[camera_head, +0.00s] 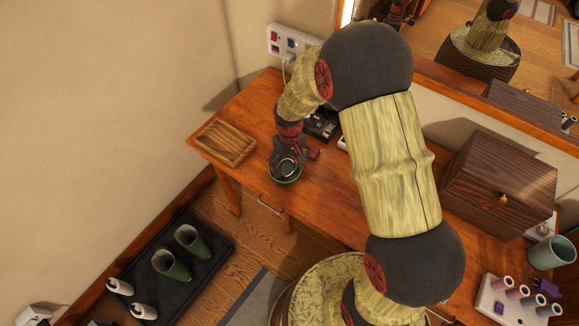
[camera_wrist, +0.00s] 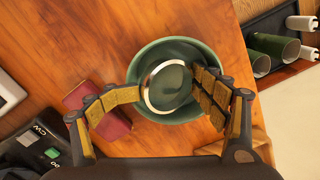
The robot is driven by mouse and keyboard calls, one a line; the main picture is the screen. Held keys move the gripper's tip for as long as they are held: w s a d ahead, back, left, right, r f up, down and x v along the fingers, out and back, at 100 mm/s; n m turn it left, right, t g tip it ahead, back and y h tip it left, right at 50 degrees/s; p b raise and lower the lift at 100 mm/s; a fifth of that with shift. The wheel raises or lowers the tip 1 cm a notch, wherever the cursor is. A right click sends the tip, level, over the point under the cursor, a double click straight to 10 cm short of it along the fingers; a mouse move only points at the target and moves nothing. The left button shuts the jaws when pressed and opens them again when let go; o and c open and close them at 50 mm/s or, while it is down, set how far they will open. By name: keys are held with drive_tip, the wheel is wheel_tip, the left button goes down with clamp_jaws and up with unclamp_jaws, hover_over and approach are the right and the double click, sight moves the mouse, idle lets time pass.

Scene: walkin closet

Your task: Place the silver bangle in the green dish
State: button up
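The silver bangle (camera_wrist: 146,84) is a thin shiny ring between the two fingers of my gripper (camera_wrist: 167,90), one finger pad at each side. The gripper appears shut on its outer sides. The green dish (camera_wrist: 205,52) is a round bowl on the wooden table, directly behind the bangle in the wrist view. The dish also shows in the head view (camera_head: 286,180), below my gripper (camera_head: 287,164). The bangle looks over the dish opening; whether it touches the dish floor is not clear.
A dark red object (camera_wrist: 96,112) lies beside the dish, near the left finger. A wooden tray (camera_head: 226,143) sits at the table's left end. A dark wooden box (camera_head: 497,185) stands to the right. Green boots (camera_head: 171,265) stand on a floor mat.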

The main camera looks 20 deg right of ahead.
drive_tip(key=shift+w+r, duration=0.1)
drive_tip(key=shift+r, duration=0.25)
wheel_tip(320, 180, up, 21)
drive_tip(key=s+t+p, duration=0.1)
drive_tip(key=s+p, duration=0.2)
drive_tip(key=p, duration=0.1)
drive_tip(key=s+r+m+t, duration=0.1)
drive_tip(key=s+r+t, duration=0.3)
drive_tip(key=s+r, duration=1.1)
drive_tip(key=s, duration=0.4)
drive_tip(key=shift+m+t, duration=0.3)
drive_tip(key=shift+w+r, duration=0.1)
